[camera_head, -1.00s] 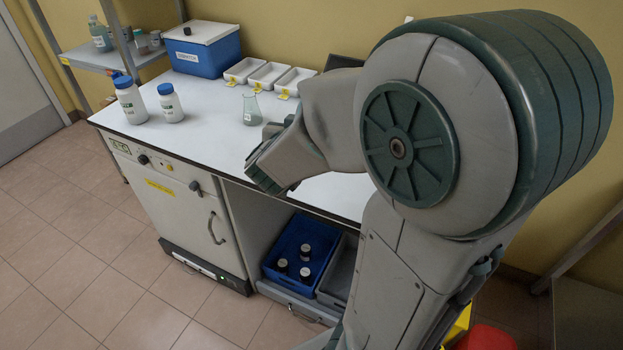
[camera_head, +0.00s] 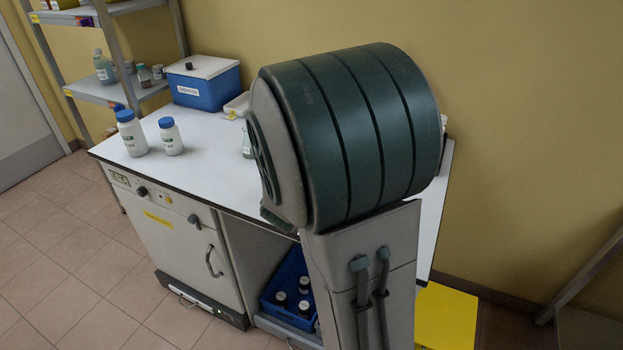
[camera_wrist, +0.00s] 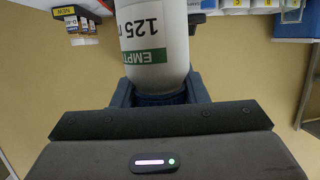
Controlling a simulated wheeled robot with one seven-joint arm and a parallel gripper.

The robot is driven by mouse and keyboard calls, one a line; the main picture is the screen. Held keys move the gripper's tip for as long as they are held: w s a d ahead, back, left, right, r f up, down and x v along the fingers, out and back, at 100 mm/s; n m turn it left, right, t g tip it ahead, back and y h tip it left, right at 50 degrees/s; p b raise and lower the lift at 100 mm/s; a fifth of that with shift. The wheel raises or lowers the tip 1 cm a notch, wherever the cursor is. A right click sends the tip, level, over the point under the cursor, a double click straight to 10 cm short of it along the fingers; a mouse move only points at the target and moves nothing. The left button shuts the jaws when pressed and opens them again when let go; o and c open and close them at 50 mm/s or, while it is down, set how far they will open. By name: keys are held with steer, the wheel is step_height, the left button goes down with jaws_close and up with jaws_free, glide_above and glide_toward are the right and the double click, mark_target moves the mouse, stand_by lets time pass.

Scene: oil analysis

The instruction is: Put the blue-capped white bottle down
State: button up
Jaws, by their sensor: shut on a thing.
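In the wrist view a white bottle (camera_wrist: 155,70) with a green label reading "EMPTY 125" appears upside down in the picture. My gripper (camera_wrist: 160,92) is shut around its dark cap end. The bottle's far end runs out of the picture. In the head view my arm hides my gripper and the held bottle. Two blue-capped white bottles, a larger one (camera_head: 132,134) and a smaller one (camera_head: 171,138), stand upright on the left of the white bench top (camera_head: 200,160).
A blue box with a white lid (camera_head: 204,82) stands at the bench's back. A metal shelf (camera_head: 100,92) with bottles is behind left. Below the bench a blue crate (camera_head: 268,294) holds several dark-capped bottles.

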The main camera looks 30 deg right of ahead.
steer(key=shift+w+d+f+b, duration=0.15)
steer(key=shift+w+f+b, duration=0.2)
steer(key=shift+w+f, duration=0.85)
steer(key=shift+w+d+f+b, duration=0.2)
steer(key=shift+w+f+b, duration=0.2)
steer(key=shift+w+f, duration=0.75)
steer(key=shift+w+d+f+b, duration=0.15)
steer(key=shift+w+f+b, duration=0.2)
steer(key=shift+w+f, duration=0.85)
steer(key=shift+s+f, duration=0.4)
steer(key=shift+f, duration=0.2)
steer(key=o, duration=1)
steer(key=shift+c, duration=0.2)
steer(key=shift+r, duration=0.15)
